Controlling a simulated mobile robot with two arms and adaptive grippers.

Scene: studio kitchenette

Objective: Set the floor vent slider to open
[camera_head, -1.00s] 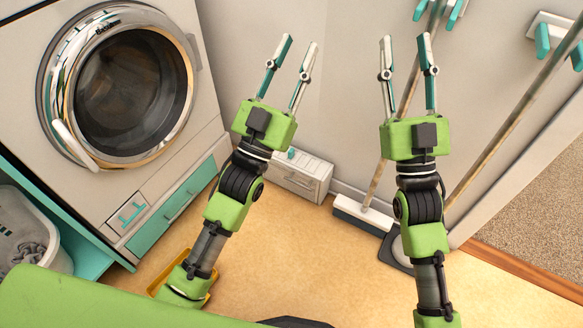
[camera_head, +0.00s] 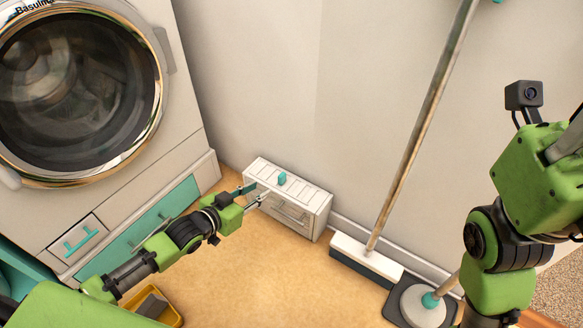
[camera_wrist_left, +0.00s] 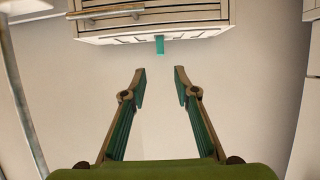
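The floor vent (camera_head: 316,215) is a white box with a slotted top, standing on the floor against the wall. Its teal slider knob (camera_head: 282,179) sticks up from the top, near the middle of its length. My left gripper (camera_head: 259,192) is at the vent's left front side, its fingers pointing toward it. In the left wrist view the left gripper (camera_wrist_left: 160,73) is open and empty. The knob (camera_wrist_left: 160,45) shows there beyond the fingertips, roughly centred between them and apart from them. My right arm is at the right edge of the head view; its fingers are out of frame.
A washing machine (camera_head: 185,120) stands to the left, with a teal drawer (camera_head: 150,225) below. A broom (camera_head: 365,258) leans on the wall right of the vent, beside a round-based mop (camera_head: 425,306). A yellow tray (camera_head: 172,318) lies on the floor. Floor before the vent is clear.

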